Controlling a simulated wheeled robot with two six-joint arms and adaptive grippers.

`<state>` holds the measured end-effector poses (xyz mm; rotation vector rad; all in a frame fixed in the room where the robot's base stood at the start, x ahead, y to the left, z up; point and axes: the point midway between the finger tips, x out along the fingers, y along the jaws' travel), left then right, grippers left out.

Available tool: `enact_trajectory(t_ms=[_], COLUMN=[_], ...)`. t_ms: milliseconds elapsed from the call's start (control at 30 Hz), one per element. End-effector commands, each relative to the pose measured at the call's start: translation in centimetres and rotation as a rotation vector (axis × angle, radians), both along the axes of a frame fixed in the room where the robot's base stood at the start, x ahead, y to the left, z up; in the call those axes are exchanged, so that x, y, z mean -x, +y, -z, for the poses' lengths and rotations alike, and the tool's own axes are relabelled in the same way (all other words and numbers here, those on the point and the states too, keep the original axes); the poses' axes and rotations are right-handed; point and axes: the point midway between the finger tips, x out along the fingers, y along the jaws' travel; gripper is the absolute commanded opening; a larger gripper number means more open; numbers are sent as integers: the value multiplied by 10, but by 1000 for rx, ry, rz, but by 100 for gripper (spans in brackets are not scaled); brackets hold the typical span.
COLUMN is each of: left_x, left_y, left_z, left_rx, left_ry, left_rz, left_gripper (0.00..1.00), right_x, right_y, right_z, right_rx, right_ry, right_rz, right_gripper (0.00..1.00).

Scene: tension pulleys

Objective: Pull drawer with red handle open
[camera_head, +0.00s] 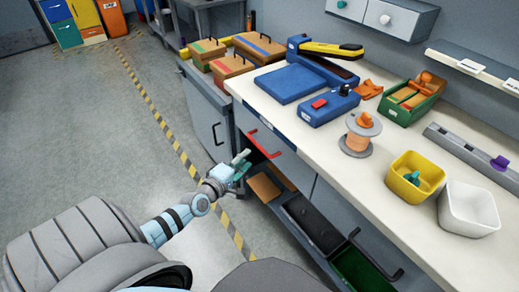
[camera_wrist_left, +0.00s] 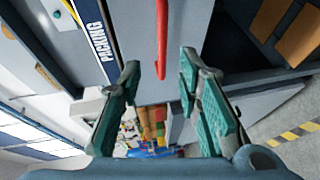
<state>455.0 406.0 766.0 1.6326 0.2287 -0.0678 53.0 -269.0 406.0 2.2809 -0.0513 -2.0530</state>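The drawer with the red handle (camera_head: 282,157) is a grey front under the white workbench top, and it looks closed. Its red handle (camera_head: 262,146) also shows in the left wrist view (camera_wrist_left: 162,38), upright in the picture, with its lower end between the two fingertips. My left gripper (camera_head: 240,163) is open and empty in front of the drawer, close to the handle. Its two teal fingers show in the left wrist view (camera_wrist_left: 160,66), spread on either side of the handle's line. I cannot tell whether they touch it. My right gripper is not in view.
The bench carries a blue tool (camera_head: 328,105), a spool (camera_head: 358,143), a yellow bin (camera_head: 408,190) and a white bin (camera_head: 468,220). The left floor is clear.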

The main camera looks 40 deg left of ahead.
Motion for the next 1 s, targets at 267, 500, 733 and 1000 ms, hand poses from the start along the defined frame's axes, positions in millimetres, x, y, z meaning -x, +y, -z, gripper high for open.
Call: enact_trajectory(t_ms=[267,500,733,1000], left_x=[-73,-95,-96,-96], left_y=[8,10,10,10], left_z=[20,21,20,20], left_rx=[-1,-2,-2,-3], left_ry=[0,4,4,4], left_rz=[0,1,1,1], left_gripper=[32,32,30,0], right_x=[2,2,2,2], right_y=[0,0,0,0], right_z=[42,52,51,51], right_rx=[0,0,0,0], right_ry=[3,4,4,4], right_rz=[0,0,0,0], right_gripper=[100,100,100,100])
